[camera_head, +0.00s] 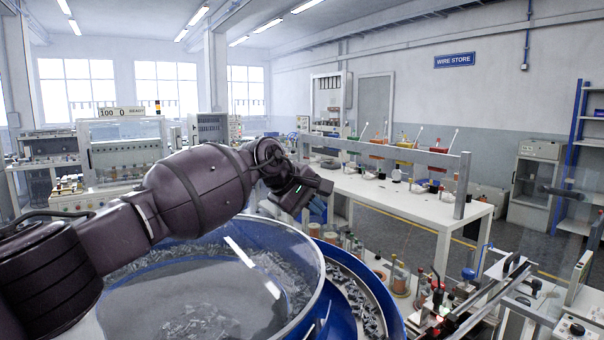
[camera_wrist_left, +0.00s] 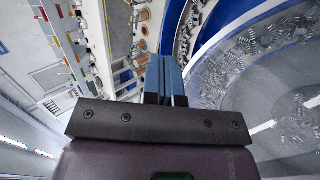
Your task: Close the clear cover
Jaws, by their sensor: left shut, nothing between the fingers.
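The clear cover (camera_head: 253,268) is a round transparent sheet with bright reflections, over the left part of the blue feeder bowl (camera_head: 368,283). I cannot tell if it lies flat on the rim or stands slightly raised. Many small metal connectors show through it. My left gripper (camera_head: 318,211) is above the far right edge of the cover, pointing down and to the right. Its blue fingers are together and empty. In the left wrist view the shut fingers (camera_wrist_left: 166,75) are beside the curved bowl edge, with the cover (camera_wrist_left: 262,85) to the right. Contact cannot be told.
A blue outer track with connectors curves along the bowl's right side. Spools and small fixtures (camera_head: 401,281) crowd the area right of it. A long white bench (camera_head: 415,205) stands behind. Free floor lies to the right of that bench.

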